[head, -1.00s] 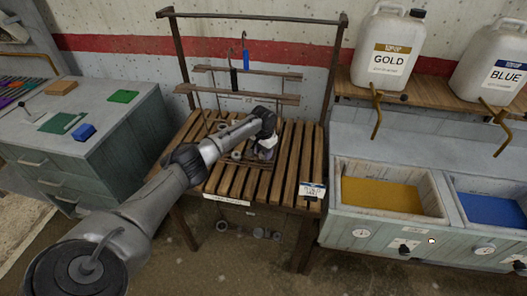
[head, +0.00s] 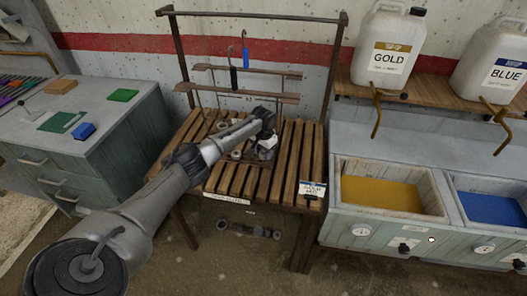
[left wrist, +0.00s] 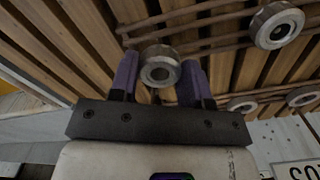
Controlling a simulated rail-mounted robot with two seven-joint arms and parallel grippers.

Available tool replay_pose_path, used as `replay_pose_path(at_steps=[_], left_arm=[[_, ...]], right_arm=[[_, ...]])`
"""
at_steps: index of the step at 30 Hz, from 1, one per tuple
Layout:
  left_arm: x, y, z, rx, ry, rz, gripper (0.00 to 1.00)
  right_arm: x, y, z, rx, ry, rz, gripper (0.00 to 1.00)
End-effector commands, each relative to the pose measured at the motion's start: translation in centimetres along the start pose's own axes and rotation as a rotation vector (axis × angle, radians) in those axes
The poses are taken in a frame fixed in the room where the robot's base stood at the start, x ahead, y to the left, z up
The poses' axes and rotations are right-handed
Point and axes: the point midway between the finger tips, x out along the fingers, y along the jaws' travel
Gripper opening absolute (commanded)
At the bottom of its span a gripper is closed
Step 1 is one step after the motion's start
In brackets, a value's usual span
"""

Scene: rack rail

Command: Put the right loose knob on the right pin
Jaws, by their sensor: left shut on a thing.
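My left gripper (left wrist: 160,80) has its two purple fingers shut on a grey metal ring-shaped knob (left wrist: 158,68) with a dark central hole. In the head view my left gripper (head: 266,150) is over the slatted wooden table, and the held knob is hidden or too small to make out. Another round knob (left wrist: 276,26) is on thin rods at the upper right of the left wrist view, apart from the fingers. Two more rings (left wrist: 242,103) show lower right. I cannot tell which part is the right pin. My right gripper is not in view.
The slatted table (head: 288,180) carries an upright frame (head: 180,60) with crossbars and hanging hooks. Small round parts (head: 222,126) lie near my arm. A grey cabinet (head: 120,150) stands left; gold (head: 380,192) and blue (head: 492,203) basins stand right.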

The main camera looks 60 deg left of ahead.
Motion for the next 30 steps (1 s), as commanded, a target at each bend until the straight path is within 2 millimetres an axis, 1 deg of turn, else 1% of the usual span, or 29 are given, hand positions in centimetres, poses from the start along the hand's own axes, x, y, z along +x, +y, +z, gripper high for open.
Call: replay_pose_path(at_steps=[21,30], left_arm=[[2.1,0.0,0.0,0.0,0.0,0.0,0.19],[2.3,0.0,0.0,0.0,0.0,0.0,0.19]], right_arm=[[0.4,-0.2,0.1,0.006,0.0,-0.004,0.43],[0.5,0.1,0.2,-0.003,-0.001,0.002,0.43]])
